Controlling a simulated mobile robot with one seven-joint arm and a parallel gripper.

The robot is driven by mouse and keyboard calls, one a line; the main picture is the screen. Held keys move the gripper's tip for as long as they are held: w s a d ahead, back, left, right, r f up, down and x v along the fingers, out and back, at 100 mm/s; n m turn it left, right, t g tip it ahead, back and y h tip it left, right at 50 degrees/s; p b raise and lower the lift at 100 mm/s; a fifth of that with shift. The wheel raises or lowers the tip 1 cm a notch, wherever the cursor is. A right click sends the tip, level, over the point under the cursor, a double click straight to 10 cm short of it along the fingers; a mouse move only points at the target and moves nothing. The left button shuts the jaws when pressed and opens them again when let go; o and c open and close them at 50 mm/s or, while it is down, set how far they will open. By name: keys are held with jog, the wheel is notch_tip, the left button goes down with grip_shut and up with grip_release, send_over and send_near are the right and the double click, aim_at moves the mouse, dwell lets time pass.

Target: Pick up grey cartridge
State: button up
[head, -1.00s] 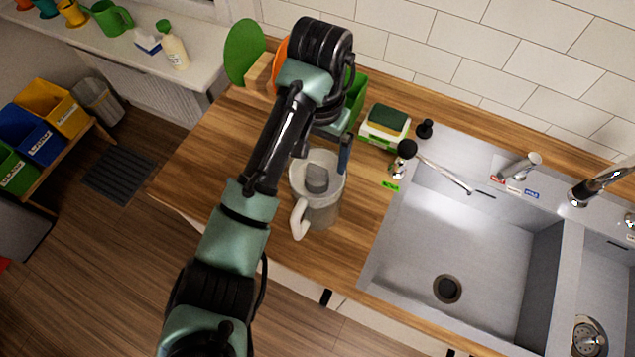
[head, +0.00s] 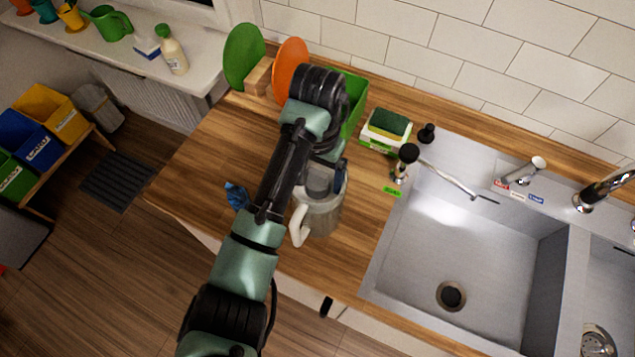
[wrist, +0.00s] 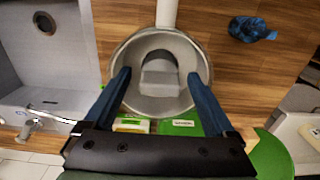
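The grey cartridge (head: 318,182) sits inside a clear jug (head: 322,220) with a white handle on the wooden counter. In the wrist view the cartridge (wrist: 159,76) lies in the middle of the round jug opening, seen from above. My gripper (wrist: 158,75) is open, with one blue finger on each side of the cartridge in that view. Nothing is held between the fingers. Whether the fingertips are inside the jug rim or above it, I cannot tell. In the head view my wrist covers part of the jug's top.
A crumpled blue cloth (head: 237,196) lies on the counter left of the jug. A green bin (head: 352,104), an orange disc (head: 291,68) and a sponge box (head: 385,131) stand behind. The sink (head: 460,250) is to the right.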

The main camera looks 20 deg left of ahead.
grip_shut()
